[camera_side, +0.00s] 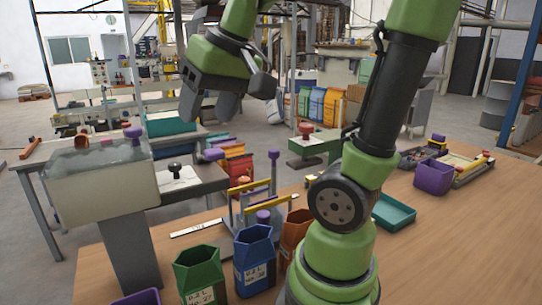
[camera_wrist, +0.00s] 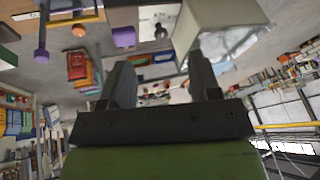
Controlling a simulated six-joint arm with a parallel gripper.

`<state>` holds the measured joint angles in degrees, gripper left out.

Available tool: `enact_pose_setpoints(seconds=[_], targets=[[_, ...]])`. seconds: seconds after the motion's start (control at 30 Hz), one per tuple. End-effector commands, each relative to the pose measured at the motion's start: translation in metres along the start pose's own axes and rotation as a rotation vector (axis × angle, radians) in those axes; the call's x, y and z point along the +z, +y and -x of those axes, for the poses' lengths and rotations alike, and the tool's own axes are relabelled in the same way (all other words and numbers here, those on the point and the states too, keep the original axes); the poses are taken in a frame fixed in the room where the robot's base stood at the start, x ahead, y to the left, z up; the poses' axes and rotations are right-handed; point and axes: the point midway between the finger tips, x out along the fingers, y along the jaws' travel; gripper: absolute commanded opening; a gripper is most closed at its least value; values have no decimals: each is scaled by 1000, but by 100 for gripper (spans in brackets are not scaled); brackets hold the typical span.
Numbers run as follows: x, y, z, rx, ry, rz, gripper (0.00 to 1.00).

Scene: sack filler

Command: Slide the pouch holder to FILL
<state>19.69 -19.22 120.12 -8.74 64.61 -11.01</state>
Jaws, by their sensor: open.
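My gripper (camera_side: 212,106) is raised high over the bench in the side view, its fingers apart and empty. In the wrist view my gripper (camera_wrist: 163,75) shows two spread dark fingers with nothing between them. A rack-like frame with yellow bars (camera_side: 262,202) and purple-knobbed posts stands on the table behind the pouches; it may be the pouch holder. My gripper is well above it and apart. A white marked strip (camera_side: 196,228) lies to its left, its lettering unreadable. The filler's translucent hopper (camera_side: 100,185) stands at left on a grey post; it also shows in the wrist view (camera_wrist: 215,32).
Green (camera_side: 200,274), blue (camera_side: 255,260) and orange (camera_side: 296,232) pouches stand at the front. A black knob (camera_side: 175,167) sits on a plate beside the hopper. A teal tray (camera_side: 393,212) and purple bin (camera_side: 433,177) are at right. The right front of the table is clear.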

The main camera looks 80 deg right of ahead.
Motion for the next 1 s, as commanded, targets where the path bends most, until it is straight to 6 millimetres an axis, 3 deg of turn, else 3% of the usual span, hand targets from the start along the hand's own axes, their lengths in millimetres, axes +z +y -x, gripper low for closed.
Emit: enact_pose_setpoints(seconds=[0.03, 0.2, 0.3, 0.4, 0.5, 0.6, 0.77, 1.0], targets=[[-22, 19, -6, 52, -33, -48, 57], [-73, 97, -23, 181, -148, -180, 57], [-87, 152, -33, 232, -216, -264, 57], [-88, 201, -41, 262, -273, -338, 57], [-84, 237, -47, 277, -313, -394, 57], [-80, 256, -50, 283, -336, -424, 57], [-74, 265, -58, 284, -348, -434, 57], [-59, 271, -95, 282, -349, -433, 57]])
